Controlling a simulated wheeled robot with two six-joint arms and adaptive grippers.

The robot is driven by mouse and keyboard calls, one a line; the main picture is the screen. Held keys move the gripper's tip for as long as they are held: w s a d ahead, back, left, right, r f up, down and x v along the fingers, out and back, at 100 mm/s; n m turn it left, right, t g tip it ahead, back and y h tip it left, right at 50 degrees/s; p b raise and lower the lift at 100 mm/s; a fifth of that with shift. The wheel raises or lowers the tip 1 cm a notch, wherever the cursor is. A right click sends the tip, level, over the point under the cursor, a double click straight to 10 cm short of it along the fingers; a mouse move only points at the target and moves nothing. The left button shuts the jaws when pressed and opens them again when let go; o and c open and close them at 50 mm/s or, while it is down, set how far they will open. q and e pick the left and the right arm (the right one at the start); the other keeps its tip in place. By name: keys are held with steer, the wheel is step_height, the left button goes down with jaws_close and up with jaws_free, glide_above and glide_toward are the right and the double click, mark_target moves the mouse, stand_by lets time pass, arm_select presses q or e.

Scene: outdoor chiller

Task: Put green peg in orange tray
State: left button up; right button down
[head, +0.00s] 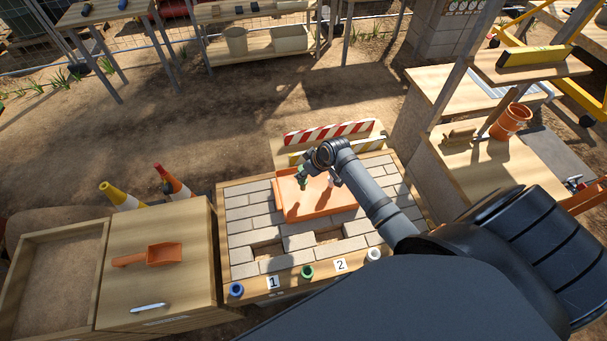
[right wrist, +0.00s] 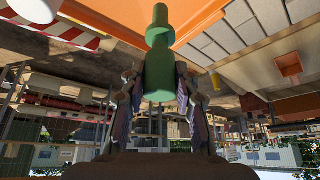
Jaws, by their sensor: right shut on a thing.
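The green peg (right wrist: 159,50) is held upright in the picture between the two fingers of my right gripper (right wrist: 159,80) in the right wrist view. In the head view the peg (head: 303,180) shows small and dark green under my right gripper (head: 312,172), above the left part of the orange tray (head: 284,190). A shadow falls on the tray floor. The tray lies on the brick-topped bench, and its orange surface fills the top of the right wrist view (right wrist: 200,12). Whether the peg touches the tray is unclear. My left gripper is out of view.
Blue (head: 236,289), green (head: 307,272) and white (head: 373,254) round pieces sit along the bench's front edge by labels 1 and 2. A striped board (head: 330,131) stands behind the tray. An orange scoop (head: 164,254) lies on the left wooden top.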

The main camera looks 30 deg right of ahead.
steer(key=shift+w+d+f, duration=0.1)
steer(key=shift+w+f, duration=0.3)
steer(key=shift+w+d+f, duration=0.1)
steer(key=shift+w+f, duration=0.2)
steer(key=shift+f, duration=0.1)
step_height(320, 180, down, 3)
steer(key=shift+f, duration=0.1)
steer(key=shift+f, duration=0.2)
steer(key=c, duration=1)
jaws_free()
steer(key=shift+r, duration=0.1)
